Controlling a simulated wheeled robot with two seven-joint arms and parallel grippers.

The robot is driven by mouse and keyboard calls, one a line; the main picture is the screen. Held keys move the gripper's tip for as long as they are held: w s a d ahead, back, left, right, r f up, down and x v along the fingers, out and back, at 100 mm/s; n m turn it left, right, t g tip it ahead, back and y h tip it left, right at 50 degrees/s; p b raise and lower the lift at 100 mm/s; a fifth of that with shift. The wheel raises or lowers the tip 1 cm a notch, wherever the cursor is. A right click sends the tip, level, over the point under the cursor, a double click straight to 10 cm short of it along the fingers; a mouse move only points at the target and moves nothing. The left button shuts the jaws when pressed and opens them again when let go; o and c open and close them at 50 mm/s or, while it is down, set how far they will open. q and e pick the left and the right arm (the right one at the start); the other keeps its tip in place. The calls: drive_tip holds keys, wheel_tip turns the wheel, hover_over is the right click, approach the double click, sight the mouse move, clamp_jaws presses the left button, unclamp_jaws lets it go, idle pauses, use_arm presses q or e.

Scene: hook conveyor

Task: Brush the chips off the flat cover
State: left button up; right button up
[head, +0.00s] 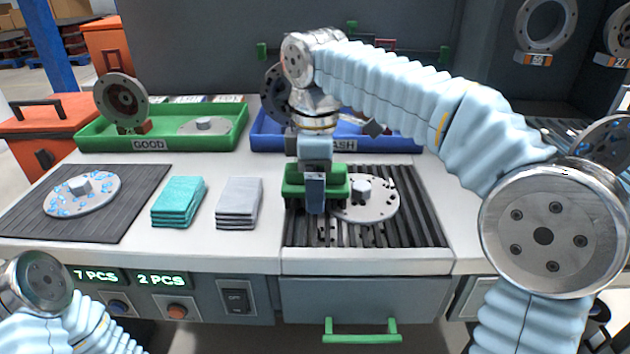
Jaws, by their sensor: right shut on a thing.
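The flat cover (375,209) is a pale grey disc with a raised hub, lying on the dark slatted grate at the right of the bench. Small dark chips show on its face and near its rim. My right gripper (315,203) is shut on a green brush (296,184) with dark bristles. The brush is over the left part of the cover and hides that side. Whether the bristles touch the cover I cannot tell. My left gripper is not in view; only part of my left arm shows at the lower left.
Teal cloths (178,202) and grey cloths (238,203) lie left of the slatted grate (420,230). Another disc with blue marks (95,203) lies on a dark mat (135,190). A green GOOD tray (95,139) and a blue tray (268,133) stand behind.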

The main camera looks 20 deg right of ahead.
drive_tip(key=shift+f, duration=0.3)
idle(0.7)
